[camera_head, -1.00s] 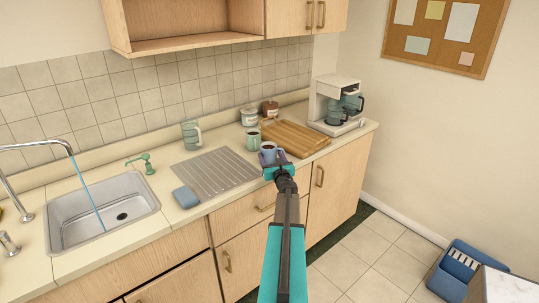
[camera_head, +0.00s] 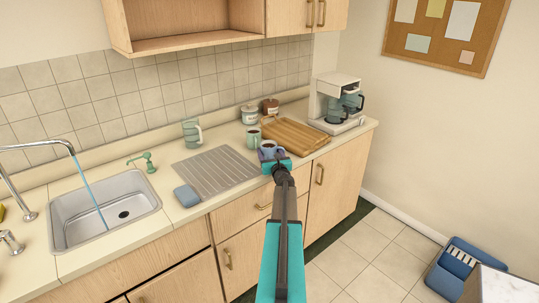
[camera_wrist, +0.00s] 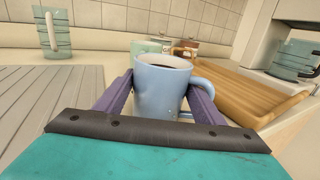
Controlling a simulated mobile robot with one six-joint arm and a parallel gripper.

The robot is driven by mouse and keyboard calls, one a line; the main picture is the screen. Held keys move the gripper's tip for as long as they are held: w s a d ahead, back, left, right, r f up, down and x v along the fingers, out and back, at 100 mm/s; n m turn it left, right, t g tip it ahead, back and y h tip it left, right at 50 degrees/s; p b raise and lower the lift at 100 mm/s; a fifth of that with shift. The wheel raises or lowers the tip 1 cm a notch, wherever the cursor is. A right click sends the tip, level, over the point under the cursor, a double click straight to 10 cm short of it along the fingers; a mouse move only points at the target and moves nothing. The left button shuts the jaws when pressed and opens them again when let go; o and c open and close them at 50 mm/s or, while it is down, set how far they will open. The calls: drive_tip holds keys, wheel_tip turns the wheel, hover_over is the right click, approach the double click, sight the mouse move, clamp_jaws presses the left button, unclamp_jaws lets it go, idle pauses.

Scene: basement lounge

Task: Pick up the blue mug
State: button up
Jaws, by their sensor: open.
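The blue mug (camera_wrist: 162,90) stands upright on the counter, with dark liquid inside and its handle to the right in the wrist view. In the head view the mug (camera_head: 268,147) is partly hidden behind my gripper (camera_head: 273,158). In the wrist view my gripper (camera_wrist: 160,98) is open, with one purple finger on each side of the mug. The right finger passes by the handle. I cannot tell whether either finger touches the mug.
A wooden tray (camera_head: 297,139) lies close to the right of the mug. A green mug (camera_head: 253,139) and two jars (camera_head: 249,115) stand behind. A coffee maker (camera_head: 338,103) is at the far right. A ribbed drainboard (camera_head: 215,172), a sponge (camera_head: 187,195) and a glass pitcher (camera_head: 191,133) are left.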

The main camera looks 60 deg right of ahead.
drive_tip(key=shift+c, duration=0.3)
drive_tip(key=c, duration=1)
drive_tip(key=shift+r, duration=0.1)
drive_tip(key=shift+r+b, duration=0.4)
drive_tip(key=shift+r, duration=0.4)
drive_tip(key=shift+s+r+b, duration=0.1)
drive_tip(key=shift+r+b, duration=0.25)
drive_tip(key=shift+r, duration=0.55)
drive_tip(key=b+v, duration=0.1)
drive_tip(key=v, duration=0.4)
drive_tip(key=s+d+r+b+v, duration=0.1)
drive_tip(key=v, duration=0.4)
drive_tip(key=b+v, duration=0.2)
drive_tip(key=v, duration=0.3)
drive_tip(key=shift+s+d+r, duration=0.15)
drive_tip(key=shift+s+r, duration=0.05)
drive_tip(key=shift+s, duration=0.35)
